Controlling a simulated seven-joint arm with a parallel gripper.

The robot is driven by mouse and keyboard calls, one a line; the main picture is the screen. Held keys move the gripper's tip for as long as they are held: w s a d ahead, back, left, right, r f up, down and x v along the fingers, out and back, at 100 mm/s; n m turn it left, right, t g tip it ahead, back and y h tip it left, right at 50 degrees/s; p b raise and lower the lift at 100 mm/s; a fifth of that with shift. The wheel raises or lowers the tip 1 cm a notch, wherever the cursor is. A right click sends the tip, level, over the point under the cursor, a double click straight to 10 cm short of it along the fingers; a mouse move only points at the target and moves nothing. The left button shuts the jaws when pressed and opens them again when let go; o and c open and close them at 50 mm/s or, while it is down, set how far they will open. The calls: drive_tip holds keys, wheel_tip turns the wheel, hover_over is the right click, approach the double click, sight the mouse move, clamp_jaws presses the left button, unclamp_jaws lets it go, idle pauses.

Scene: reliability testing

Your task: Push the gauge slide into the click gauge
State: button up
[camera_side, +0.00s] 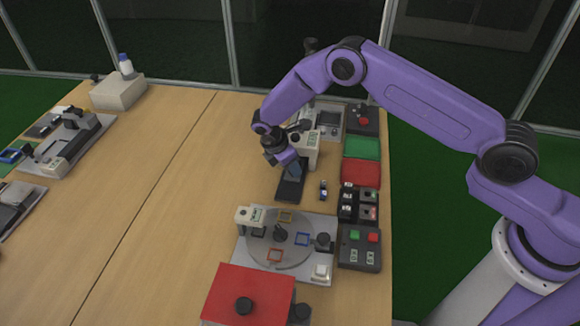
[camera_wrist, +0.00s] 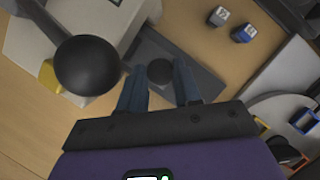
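The click gauge (camera_side: 304,150) is a pale box-like device at the back right of the table, with a dark base plate (camera_side: 289,190) reaching toward the camera. In the wrist view its white body (camera_wrist: 75,18) is at upper left, beside a grey plate (camera_wrist: 185,55). A small round black knob (camera_wrist: 160,71), seemingly the gauge slide's, sits on that plate. My gripper (camera_side: 293,172) is low over the plate. In the wrist view its blue fingers (camera_wrist: 159,82) stand apart on either side of the knob; I cannot tell whether they touch it.
A large black ball knob (camera_wrist: 87,66) rises close left of the fingers. Two small blue-grey blocks (camera_side: 323,190) lie right of the plate. A round turntable station (camera_side: 262,253) stands in front, and red and green bins (camera_side: 361,172) line the right. The table left of the gauge is clear.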

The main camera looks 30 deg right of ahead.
drive_tip(key=o, duration=0.4)
drive_tip(key=shift+w+d, duration=0.15)
drive_tip(key=shift+w, duration=0.05)
drive_tip(key=shift+r, duration=0.15)
drive_tip(key=v, duration=1.7)
